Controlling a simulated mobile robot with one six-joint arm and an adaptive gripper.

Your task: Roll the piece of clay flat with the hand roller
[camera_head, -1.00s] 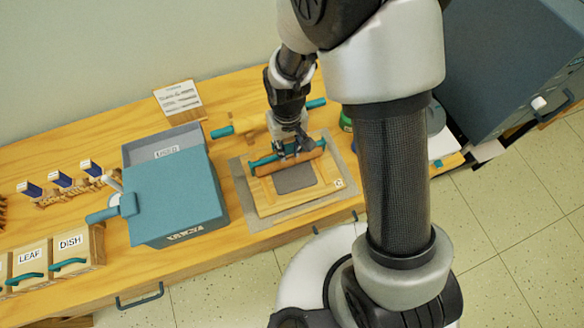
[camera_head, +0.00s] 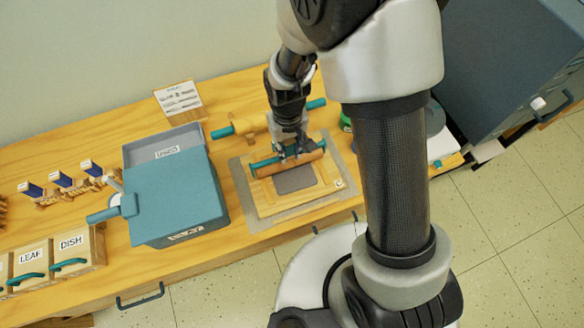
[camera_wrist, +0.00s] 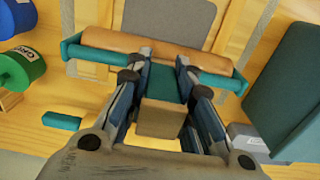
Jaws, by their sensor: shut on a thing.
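The clay (camera_head: 296,180) is a flat grey slab with rounded corners on a wooden board (camera_head: 268,205). It also shows at the top of the wrist view (camera_wrist: 175,18). The hand roller (camera_head: 266,169) has a wooden cylinder and a teal frame; in the wrist view its cylinder (camera_wrist: 190,57) lies across the picture, just on my side of the visible clay. My gripper (camera_head: 290,152) is shut on the teal handle, and its fingers show from behind in the wrist view (camera_wrist: 162,80). The roller is at the slab's far edge; whether it touches the clay I cannot tell.
A grey mat (camera_head: 240,180) lies under the board. A teal box (camera_head: 175,200) stands to the left, with drawers marked LEAF and DISH farther left. A teal-handled rolling pin (camera_head: 222,132) lies behind the board. Green (camera_wrist: 15,78) and blue (camera_wrist: 15,15) spools stand close by.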

